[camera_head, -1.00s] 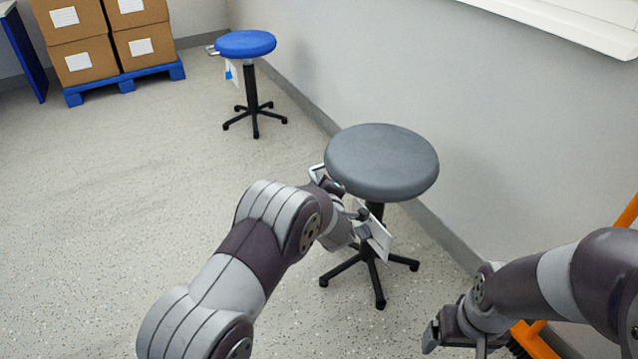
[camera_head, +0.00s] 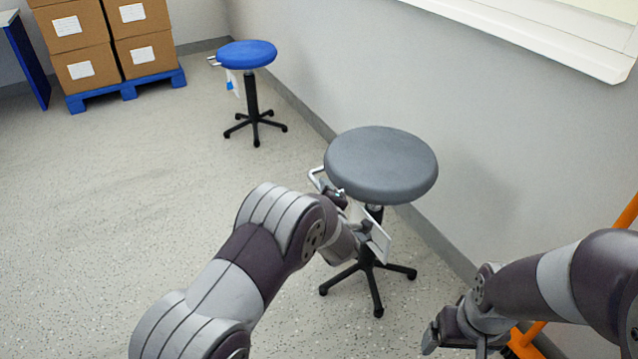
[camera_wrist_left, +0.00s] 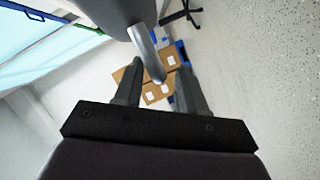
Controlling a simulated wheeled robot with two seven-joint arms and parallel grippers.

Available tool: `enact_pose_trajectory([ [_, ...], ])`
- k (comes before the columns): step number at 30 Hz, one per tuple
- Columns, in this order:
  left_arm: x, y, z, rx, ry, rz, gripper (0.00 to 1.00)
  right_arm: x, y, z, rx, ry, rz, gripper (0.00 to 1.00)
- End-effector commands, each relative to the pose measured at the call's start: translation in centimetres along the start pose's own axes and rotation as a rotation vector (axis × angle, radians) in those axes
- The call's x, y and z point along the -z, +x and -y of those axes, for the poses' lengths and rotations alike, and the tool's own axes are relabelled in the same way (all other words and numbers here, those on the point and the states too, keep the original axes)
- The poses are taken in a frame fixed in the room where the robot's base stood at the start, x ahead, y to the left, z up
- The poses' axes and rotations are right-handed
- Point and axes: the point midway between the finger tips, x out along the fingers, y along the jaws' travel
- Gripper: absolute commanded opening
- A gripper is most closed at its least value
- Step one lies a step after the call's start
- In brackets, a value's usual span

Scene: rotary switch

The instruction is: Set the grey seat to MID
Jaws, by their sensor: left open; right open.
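The grey seat (camera_head: 381,164) is a round stool top on a dark post with a five-armed base. A bent metal lever (camera_head: 315,177) sticks out from under its left side, and a white card (camera_head: 378,238) hangs below the seat. My left gripper (camera_head: 352,208) is just below the seat's left edge, close to the lever and card. In the left wrist view, the lever (camera_wrist_left: 148,55) reaches down from the seat's underside (camera_wrist_left: 105,12) between the open fingers (camera_wrist_left: 160,78); I cannot tell whether they touch it. My right gripper (camera_head: 455,335) is at the lower right, away from the stool. The card's markings are unreadable.
A blue stool (camera_head: 246,55) with its own lever and tag stands farther back. Cardboard boxes (camera_head: 85,68) sit on a blue pallet (camera_head: 125,89). The wall (camera_head: 500,140) is close behind the grey stool. An orange frame (camera_head: 528,338) is at the lower right. The left floor is clear.

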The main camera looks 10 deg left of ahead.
Motion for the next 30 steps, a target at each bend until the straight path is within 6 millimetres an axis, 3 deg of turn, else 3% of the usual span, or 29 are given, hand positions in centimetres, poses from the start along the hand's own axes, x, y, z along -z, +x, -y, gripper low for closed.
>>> enact_pose_trajectory([
  [1,0.3,-1.6,-0.8,0.000,0.003,0.004,0.40,0.2,-1.6,0.0,0.000,0.000,-0.001,0.88],
  [6,0.2,-6.2,-0.7,-0.001,0.003,0.005,0.40,0.4,-3.5,0.0,0.000,0.000,-0.001,0.88],
  [12,0.1,-9.3,-0.4,-0.001,0.001,0.002,0.40,0.6,-4.5,0.0,0.000,0.000,-0.001,0.88],
  [30,-0.4,-9.8,0.3,0.017,0.039,0.021,0.40,0.5,-4.5,0.0,0.000,0.000,0.000,0.88],
])
